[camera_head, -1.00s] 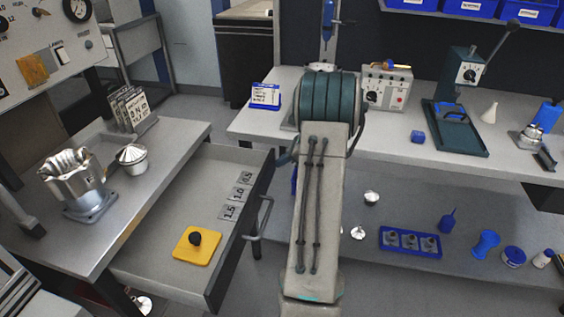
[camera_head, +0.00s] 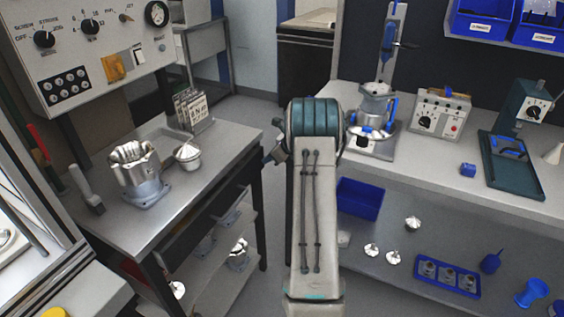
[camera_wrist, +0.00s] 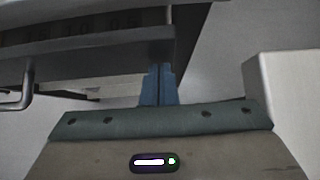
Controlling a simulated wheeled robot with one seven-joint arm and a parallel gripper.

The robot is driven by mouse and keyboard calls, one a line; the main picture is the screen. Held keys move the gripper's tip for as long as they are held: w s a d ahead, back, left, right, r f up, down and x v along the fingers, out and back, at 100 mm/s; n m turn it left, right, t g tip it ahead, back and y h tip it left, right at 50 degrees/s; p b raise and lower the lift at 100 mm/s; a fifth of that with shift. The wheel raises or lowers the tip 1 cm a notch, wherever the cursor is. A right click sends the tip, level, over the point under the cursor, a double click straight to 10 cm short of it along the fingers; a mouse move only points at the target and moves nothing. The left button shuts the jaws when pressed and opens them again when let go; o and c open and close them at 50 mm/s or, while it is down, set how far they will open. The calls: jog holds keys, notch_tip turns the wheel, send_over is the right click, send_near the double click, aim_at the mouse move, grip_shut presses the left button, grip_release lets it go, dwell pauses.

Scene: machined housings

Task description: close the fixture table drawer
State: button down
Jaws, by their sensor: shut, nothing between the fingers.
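The fixture table (camera_head: 215,140) stands at the left in the head view. Its dark drawer front (camera_head: 205,215) sits close under the tabletop, and no drawer interior shows there. In the wrist view the drawer front (camera_wrist: 90,62) crosses the upper left with its bar handle (camera_wrist: 28,92). Dim number plates (camera_wrist: 85,27) show in a narrow gap behind it, so the drawer looks slightly open. My gripper (camera_wrist: 158,72) is shut and empty, its blue fingertips at the right end of the drawer front. Contact is hard to tell. The head view hides my gripper behind my arm.
The workbench (camera_head: 410,150) runs along the right, with a blue bin (camera_head: 360,198) beneath.

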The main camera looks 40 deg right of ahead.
jog(key=shift+w+a, duration=0.4)
jog(key=shift+w, duration=0.2)
jog(key=shift+w+a, duration=0.35)
jog(key=shift+w, duration=0.25)
jog(key=shift+r, duration=0.1)
jog(key=shift+s, duration=0.15)
jog(key=s+d+f+v, duration=0.1)
jog(key=f+v, duration=0.1)
jog(key=v, duration=1)
jog(key=shift+s+d+r, duration=0.2)
jog(key=shift+s, duration=0.4)
